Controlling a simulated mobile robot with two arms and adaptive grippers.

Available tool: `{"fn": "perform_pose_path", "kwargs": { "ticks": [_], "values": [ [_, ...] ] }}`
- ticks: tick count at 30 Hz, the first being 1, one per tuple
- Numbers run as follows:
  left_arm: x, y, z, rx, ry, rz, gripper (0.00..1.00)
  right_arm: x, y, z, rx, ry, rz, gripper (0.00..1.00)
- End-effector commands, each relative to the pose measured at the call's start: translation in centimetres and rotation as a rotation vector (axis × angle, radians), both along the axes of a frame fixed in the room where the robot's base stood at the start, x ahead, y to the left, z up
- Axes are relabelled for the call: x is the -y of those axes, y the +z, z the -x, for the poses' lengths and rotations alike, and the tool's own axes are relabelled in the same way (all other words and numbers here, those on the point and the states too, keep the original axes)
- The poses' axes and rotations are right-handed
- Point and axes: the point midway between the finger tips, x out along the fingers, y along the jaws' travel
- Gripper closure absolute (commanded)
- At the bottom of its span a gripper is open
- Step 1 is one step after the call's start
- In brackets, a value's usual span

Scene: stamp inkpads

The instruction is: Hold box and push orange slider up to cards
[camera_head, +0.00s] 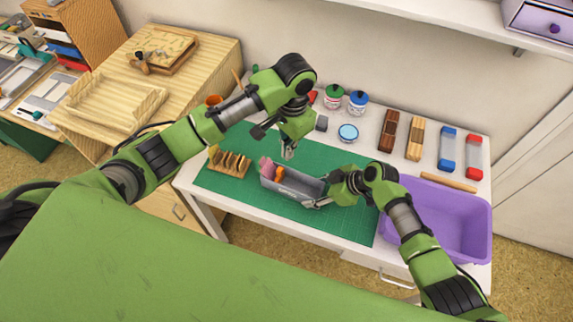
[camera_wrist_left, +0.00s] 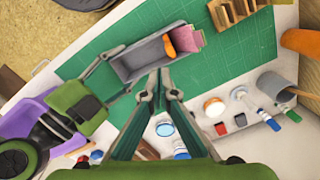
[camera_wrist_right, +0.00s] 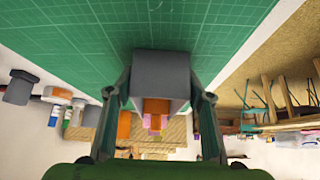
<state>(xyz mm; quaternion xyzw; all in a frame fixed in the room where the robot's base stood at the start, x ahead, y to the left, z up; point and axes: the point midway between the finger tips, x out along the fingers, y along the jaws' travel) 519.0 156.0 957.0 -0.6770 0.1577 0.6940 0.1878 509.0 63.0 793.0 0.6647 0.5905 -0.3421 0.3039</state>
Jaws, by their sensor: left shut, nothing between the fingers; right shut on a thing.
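A long grey open box (camera_head: 290,190) lies on the green cutting mat (camera_head: 345,222). The box also shows in the left wrist view (camera_wrist_left: 138,62) and the right wrist view (camera_wrist_right: 160,66). Pink cards (camera_head: 266,167) stand in its left end, with the orange slider (camera_head: 279,174) right beside them. In the left wrist view the slider (camera_wrist_left: 169,46) looks close against the cards (camera_wrist_left: 188,40); I cannot tell if they touch. My right gripper (camera_head: 318,198) is shut on the box's right end. My left gripper (camera_head: 288,154) is shut and empty, above and behind the box.
A wooden rack (camera_head: 230,164) stands left of the box. A purple bin (camera_head: 448,218) is at the right, close to my right arm. Ink jars, a blue-topped pad (camera_head: 348,132) and several stamp blocks line the back. The mat in front of the box is clear.

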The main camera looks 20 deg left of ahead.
Motion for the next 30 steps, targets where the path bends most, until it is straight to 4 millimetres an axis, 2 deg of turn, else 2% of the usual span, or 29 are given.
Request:
{"fn": "perform_pose_path", "kwargs": {
  "ticks": [1,9,15,19,23,26,30],
  "values": [
    [0.9,0.0,0.1,-0.005,-0.107,-0.013,1.00,0.0,0.0,0.0,0.000,0.000,0.000,0.71],
    [4.5,-0.4,0.6,-0.063,-0.719,-0.103,1.00,0.0,0.0,0.0,0.000,0.000,0.001,0.71],
    [6.0,-0.4,0.9,-0.111,-1.041,-0.157,1.00,0.0,0.0,0.0,0.000,0.000,0.001,0.71],
    [6.5,-0.5,0.9,-0.130,-1.150,-0.176,1.00,0.0,0.0,0.0,0.000,0.000,0.000,0.71],
    [6.5,-0.9,1.0,-0.138,-1.187,-0.182,1.00,0.0,0.0,0.0,0.000,0.000,0.000,0.71],
    [6.2,-2.1,1.0,-0.140,-1.189,-0.182,1.00,0.0,0.0,0.0,0.000,0.000,0.001,0.71],
    [5.5,-4.7,0.9,-0.142,-1.187,-0.182,1.00,0.0,0.0,0.0,0.000,0.000,0.000,0.71]
  ]
}}
